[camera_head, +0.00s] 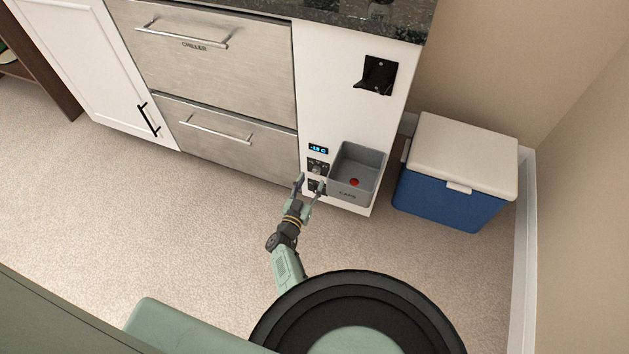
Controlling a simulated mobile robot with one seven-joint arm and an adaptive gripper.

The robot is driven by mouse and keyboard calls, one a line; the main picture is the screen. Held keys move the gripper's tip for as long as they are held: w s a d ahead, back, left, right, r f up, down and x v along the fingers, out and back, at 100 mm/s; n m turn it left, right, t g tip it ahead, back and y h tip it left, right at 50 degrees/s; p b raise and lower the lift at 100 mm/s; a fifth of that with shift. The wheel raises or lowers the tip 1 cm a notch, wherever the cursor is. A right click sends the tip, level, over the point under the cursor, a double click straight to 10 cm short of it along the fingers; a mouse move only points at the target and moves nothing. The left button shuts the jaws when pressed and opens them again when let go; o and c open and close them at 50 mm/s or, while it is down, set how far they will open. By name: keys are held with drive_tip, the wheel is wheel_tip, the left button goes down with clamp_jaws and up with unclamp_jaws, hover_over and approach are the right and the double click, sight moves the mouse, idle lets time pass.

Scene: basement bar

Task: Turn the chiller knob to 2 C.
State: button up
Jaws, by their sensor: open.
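The chiller (205,60) is a steel drawer front marked CHILLER, and it is closed. A small lit display (318,149) on the white side panel seems to read -1.8 C, though the digits are small. Just below it is the chiller knob (317,169), small and grey on a dark plate; its pointer is too small to read. My gripper (311,184) is open, with its two fingers pointing up toward the knob from just below. I cannot tell whether a finger touches it.
A black bracket (377,75) is higher up. A blue cooler (450,195) with a white lid stands at right. Carpet (130,220) is clear at left.

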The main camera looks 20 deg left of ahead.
sight(316, 172)
drive_tip(key=shift+w+d+b, duration=0.1)
drive_tip(key=shift+w+b, duration=0.45)
drive_tip(key=shift+w, duration=1.05)
drive_tip(key=shift+c, duration=0.2)
clamp_jaws()
drive_tip(key=shift+f+m+b, duration=0.1)
drive_tip(key=shift+m+b, duration=0.4)
drive_tip(key=shift+m, duration=1.8)
drive_tip(key=shift+o, duration=0.2)
unclamp_jaws()
drive_tip(key=shift+r, duration=0.25)
